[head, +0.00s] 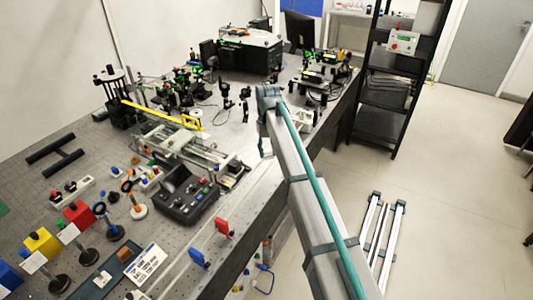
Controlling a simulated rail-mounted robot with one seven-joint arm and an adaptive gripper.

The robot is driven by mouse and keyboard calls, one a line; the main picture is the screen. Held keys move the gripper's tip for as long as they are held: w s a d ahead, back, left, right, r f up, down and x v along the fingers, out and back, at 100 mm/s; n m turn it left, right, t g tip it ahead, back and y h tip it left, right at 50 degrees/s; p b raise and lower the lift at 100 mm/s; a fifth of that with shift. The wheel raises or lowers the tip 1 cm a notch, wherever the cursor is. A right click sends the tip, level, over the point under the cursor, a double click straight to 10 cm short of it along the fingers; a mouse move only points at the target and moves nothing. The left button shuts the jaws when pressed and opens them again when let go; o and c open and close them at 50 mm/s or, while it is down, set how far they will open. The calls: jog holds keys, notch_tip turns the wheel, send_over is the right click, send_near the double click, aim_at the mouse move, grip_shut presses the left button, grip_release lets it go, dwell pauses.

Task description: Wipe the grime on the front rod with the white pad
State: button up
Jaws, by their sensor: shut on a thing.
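A slide apparatus with pale parallel rods (180,139) stands on the bench left of my arm. I cannot tell its front rod apart for certain, and any grime on it is too small to make out. My arm reaches up from the lower right and bends over the bench's front edge. My gripper does not show. I cannot make out the white pad.
A yellow bar (160,114) lies along the back of the apparatus. A dark control box (186,196) stands in front of it. Optics (190,85) crowd the back of the bench (60,121). A black shelf rack (385,95) stands at the right. Bare bench lies near the front edge.

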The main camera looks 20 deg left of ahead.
jog(key=shift+r+p, duration=0.7)
jog(key=shift+r, duration=1)
